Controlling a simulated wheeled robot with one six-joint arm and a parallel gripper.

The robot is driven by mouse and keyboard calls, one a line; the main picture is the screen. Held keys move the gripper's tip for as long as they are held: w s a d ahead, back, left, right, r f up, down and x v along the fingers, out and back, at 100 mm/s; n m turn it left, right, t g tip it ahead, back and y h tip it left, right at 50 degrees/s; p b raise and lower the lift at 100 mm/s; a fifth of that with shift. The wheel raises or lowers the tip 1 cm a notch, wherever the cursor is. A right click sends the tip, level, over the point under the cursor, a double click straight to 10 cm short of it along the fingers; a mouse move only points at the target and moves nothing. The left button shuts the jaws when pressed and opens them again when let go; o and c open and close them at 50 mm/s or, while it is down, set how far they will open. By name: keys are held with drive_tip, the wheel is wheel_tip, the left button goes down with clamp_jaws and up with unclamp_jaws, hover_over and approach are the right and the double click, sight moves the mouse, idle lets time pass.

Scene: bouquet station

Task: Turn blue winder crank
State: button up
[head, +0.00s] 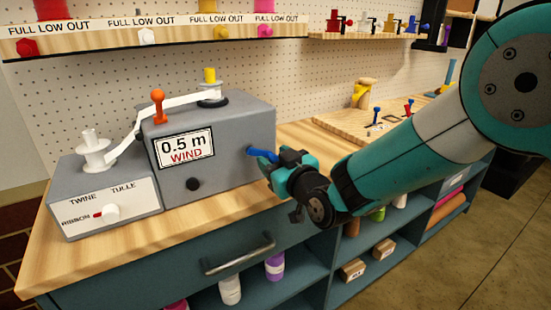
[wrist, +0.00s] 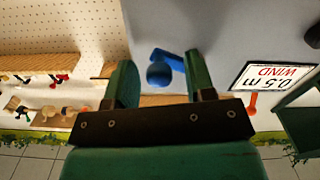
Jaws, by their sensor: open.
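The blue winder crank (head: 263,155) sticks out from the right side of the grey winder box (head: 232,125), whose front label reads "0.5 m WIND". My gripper (head: 285,170) is at the crank's outer end, at the right of the box. In the wrist view the crank's round blue knob (wrist: 159,74) shows between the two open fingers of my gripper (wrist: 160,85), closer to the left finger in the picture. I cannot tell whether a finger touches the knob. The crank arm runs from the knob up and right to the box.
An orange lever (head: 157,105) and a yellow-topped spool (head: 210,85) stand on the box. A selector box (head: 105,195) with a white spool is at its left. A shelf (head: 150,38) runs above. A wooden board (head: 365,122) with small coloured parts lies behind my arm.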

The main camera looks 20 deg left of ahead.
drive_tip(key=shift+c, duration=0.3)
clamp_jaws()
drive_tip(key=c, duration=0.9)
unclamp_jaws()
drive_tip(key=shift+o, duration=0.2)
drive_tip(key=shift+f, duration=0.15)
